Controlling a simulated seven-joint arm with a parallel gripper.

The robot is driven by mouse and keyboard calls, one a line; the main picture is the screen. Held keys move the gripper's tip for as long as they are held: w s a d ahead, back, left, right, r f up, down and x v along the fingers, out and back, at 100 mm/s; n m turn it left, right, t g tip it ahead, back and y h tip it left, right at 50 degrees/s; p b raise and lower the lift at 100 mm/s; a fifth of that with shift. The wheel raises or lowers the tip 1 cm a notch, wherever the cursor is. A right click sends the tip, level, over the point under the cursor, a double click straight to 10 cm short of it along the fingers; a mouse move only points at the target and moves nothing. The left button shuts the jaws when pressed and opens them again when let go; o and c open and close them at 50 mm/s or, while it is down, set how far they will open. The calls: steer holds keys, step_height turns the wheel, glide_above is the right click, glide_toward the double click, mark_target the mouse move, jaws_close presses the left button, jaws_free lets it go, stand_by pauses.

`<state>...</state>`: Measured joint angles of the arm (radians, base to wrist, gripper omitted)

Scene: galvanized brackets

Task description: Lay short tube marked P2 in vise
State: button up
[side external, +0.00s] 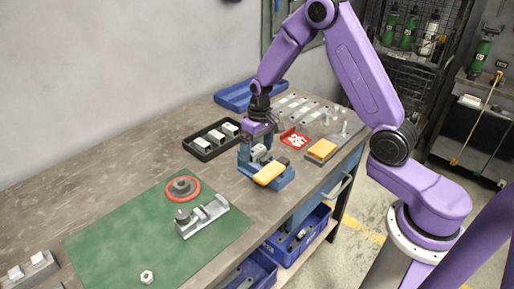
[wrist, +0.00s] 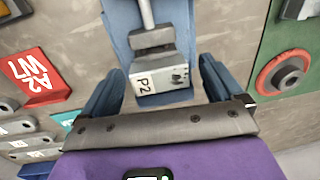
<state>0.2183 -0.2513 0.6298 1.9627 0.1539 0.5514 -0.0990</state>
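A short grey metal piece with a white label reading P2 (wrist: 158,79) is seen in the wrist view between my gripper's fingers, over the blue vise (wrist: 120,18). I cannot tell whether it rests in the jaws. My gripper (wrist: 160,70) is open, one blue finger on each side of the piece, with a visible gap on both sides. In the side view my gripper (side external: 257,146) is low over the blue vise (side external: 285,180). There, the fingers partly hide the grey piece (side external: 259,153).
A green mat (side external: 115,245) holds a red-ringed part (side external: 183,188) and a grey bracket (side external: 203,217).

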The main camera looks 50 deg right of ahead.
step_height(320, 180, up, 17)
steer(key=d, duration=0.1)
steer(key=shift+d+r, duration=0.2)
stand_by(0.6)
steer(key=s+a+n, duration=0.3)
steer(key=s+a, duration=0.3)
steer(key=s, duration=0.1)
steer(key=s+f+n, duration=0.3)
steer(key=s+n, duration=0.6)
steer(key=s, duration=1.6)
steer(key=shift+s+a+n+h, duration=0.2)
steer(key=shift+a+n+h, duration=0.1)
steer(key=shift+a, duration=0.1)
